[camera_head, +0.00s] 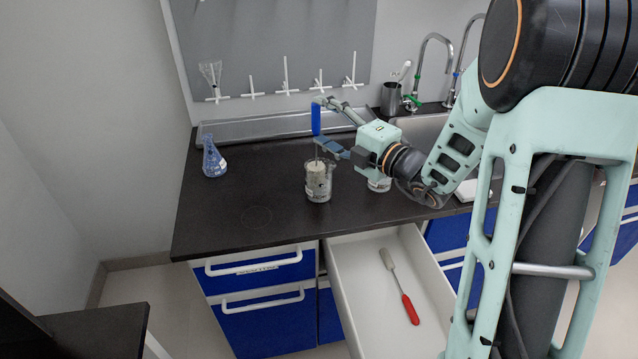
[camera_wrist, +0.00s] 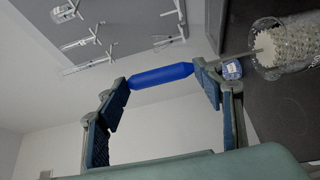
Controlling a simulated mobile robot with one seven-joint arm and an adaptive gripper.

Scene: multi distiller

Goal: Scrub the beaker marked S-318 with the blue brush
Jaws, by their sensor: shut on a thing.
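The blue brush (camera_head: 316,118) stands upright, its blue handle between the fingertips of my gripper (camera_head: 322,125). The handle also shows in the wrist view (camera_wrist: 162,75), spanning from one fingertip to the other. The brush's thin shaft runs down into a glass beaker (camera_head: 319,190) on the dark counter. Its pale bristle head is inside the beaker, which also shows at the right of the wrist view (camera_wrist: 290,45). My gripper is above the beaker. A second beaker (camera_head: 379,185) stands to the right, partly hidden by my arm. The marking on each beaker is too small to read.
An open drawer (camera_head: 350,270) below holds a red-handled brush (camera_head: 410,309). A drying rack (camera_head: 285,78) with white pegs, a dark cup (camera_head: 391,97) and taps are at the back. The counter's left front is clear.

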